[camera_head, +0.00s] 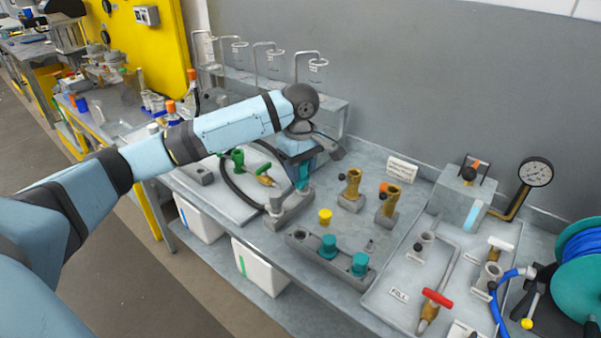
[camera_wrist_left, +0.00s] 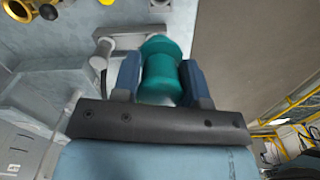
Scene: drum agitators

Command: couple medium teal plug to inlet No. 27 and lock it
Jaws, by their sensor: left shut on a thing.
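My left gripper (camera_head: 302,168) is shut on a teal plug (camera_head: 303,181), which also shows between the two blue fingers in the left wrist view (camera_wrist_left: 160,68). The held plug is just over or at the far end of a grey block (camera_head: 296,208); I cannot tell whether they touch. Two other teal plugs (camera_head: 328,245) (camera_head: 360,264) sit in a dark grey rack (camera_head: 306,257) at the front. I cannot read a number 27 on any inlet. My right gripper is not in view.
A yellow plug (camera_head: 325,216) stands behind the rack. Two brass fittings (camera_head: 352,187) (camera_head: 390,203) stand to the right, near a white sign (camera_head: 402,169). A black hose (camera_head: 232,185) curves left of the block. A tray with a red-handled valve (camera_head: 437,298) lies at the right.

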